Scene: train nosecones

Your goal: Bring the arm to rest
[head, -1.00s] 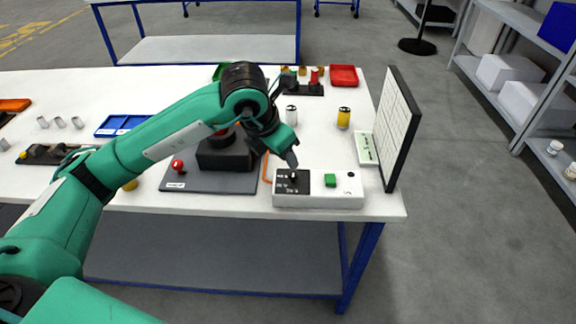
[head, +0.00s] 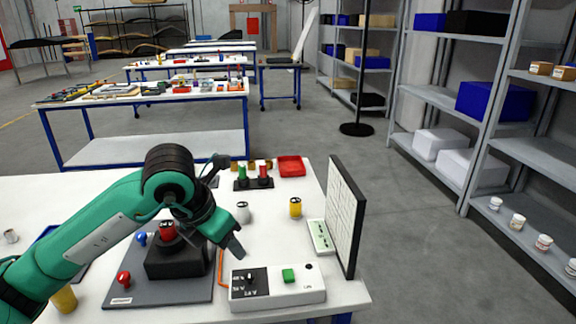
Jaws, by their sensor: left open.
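My left arm is green with black joints and reaches in from the left over the white table. Its left gripper (head: 236,248) points down and is open, with nothing seen between the fingers. It hangs just above and behind the left end of a white control box (head: 305,291), which has a black dial (head: 250,282) and a green button (head: 288,275). I cannot tell whether the fingers touch the box. My right gripper is not in view.
A grey board (head: 150,311) with a black block (head: 172,262) and red knob stands left of the gripper. A white cylinder (head: 242,212), a yellow cylinder (head: 295,207), a red tray (head: 291,166) and an upright panel (head: 341,217) stand nearby. Open floor lies right of the table.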

